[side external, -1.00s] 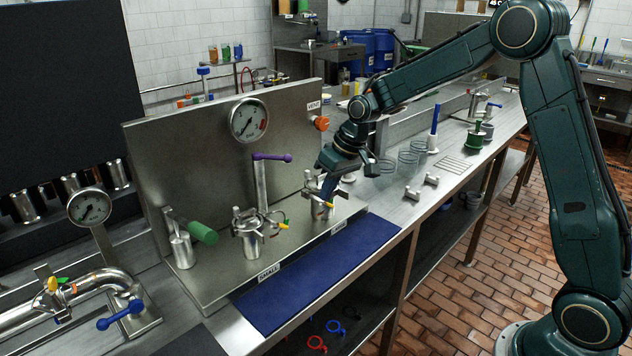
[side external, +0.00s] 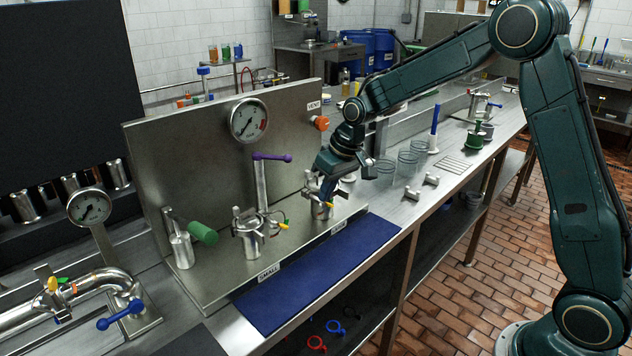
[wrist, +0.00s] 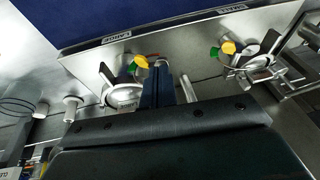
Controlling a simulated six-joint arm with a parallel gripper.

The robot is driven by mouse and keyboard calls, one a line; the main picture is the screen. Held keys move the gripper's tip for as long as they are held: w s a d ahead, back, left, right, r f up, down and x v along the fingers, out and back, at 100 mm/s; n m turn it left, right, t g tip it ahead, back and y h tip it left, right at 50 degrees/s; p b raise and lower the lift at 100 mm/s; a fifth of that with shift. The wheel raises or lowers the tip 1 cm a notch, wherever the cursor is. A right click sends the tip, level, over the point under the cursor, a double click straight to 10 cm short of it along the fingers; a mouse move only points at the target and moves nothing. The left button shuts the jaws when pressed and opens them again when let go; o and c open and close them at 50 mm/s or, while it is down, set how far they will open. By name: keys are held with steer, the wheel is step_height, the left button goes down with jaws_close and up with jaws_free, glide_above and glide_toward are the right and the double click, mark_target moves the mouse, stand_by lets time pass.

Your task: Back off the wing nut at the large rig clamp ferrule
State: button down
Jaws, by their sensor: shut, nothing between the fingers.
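The large clamp ferrule (side external: 320,210) stands on the steel rig panel, behind the "LARGE" label (wrist: 117,40). Its wing nut, with yellow and green wings, shows in the wrist view (wrist: 140,62) just left of my fingertips. My gripper (side external: 326,192) is over this clamp with its fingers pointing down. In the wrist view my gripper (wrist: 161,66) is shut, with nothing visible between the blue fingers. The fingers are close beside the wing nut and hide part of the clamp; I cannot tell whether they touch it.
The small clamp ferrule (side external: 250,238), with its own yellow-green wing nut (wrist: 227,48), stands nearby. A purple-handled valve (side external: 272,157) and a pressure gauge (side external: 249,120) are behind. A blue mat (side external: 318,275) lies clear in front. Glass dishes (side external: 408,162) stand to the right.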

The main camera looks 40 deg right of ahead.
mark_target(321, 203)
steer(key=shift+a+h, duration=0.4)
steer(key=shift+h, duration=0.3)
steer(key=shift+a+f+n+h, duration=0.2)
steer(key=shift+a+h, duration=0.1)
steer(key=shift+h, duration=0.4)
steer(key=shift+a+f+n+h, duration=0.1)
steer(key=shift+a+n+h, duration=0.15)
steer(key=shift+h, duration=0.45)
steer(key=h, duration=0.1)
steer(key=a+f+h, duration=0.1)
steer(key=h, duration=0.2)
steer(key=shift+a+f+n, duration=0.25)
steer(key=shift+a+f, duration=0.05)
steer(key=shift+f, duration=0.05)
steer(key=shift+a+f, duration=0.1)
steer(key=shift+d, duration=0.85)
steer(key=shift+a, duration=0.1)
